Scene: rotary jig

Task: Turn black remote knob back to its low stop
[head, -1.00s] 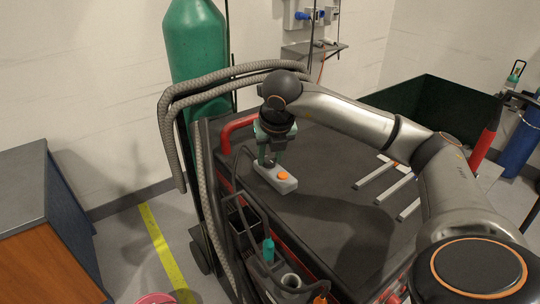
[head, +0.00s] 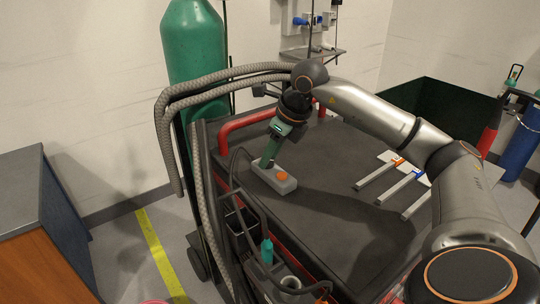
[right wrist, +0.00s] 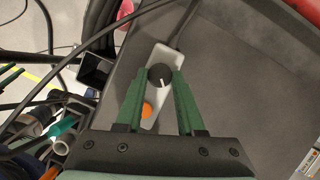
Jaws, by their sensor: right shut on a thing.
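The remote (head: 283,184) is a small light-grey box with an orange button, lying on the dark cart top (head: 320,215) near its left edge. In the right wrist view its black knob (right wrist: 160,76) shows as a round cap with a white pointer line, at the end of the box away from the orange button (right wrist: 146,110). My right gripper (head: 266,164) reaches down to the remote, with its arm tilted. In the right wrist view its green fingers (right wrist: 161,80) stand on both sides of the knob, shut on it. My left gripper is not in view.
A green gas cylinder (head: 194,75) and grey hoses (head: 200,88) stand at the cart's left. A red handle (head: 245,123) runs along the cart's back left edge. Several metal bars (head: 380,172) lie on the right. A dark cable runs from the remote.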

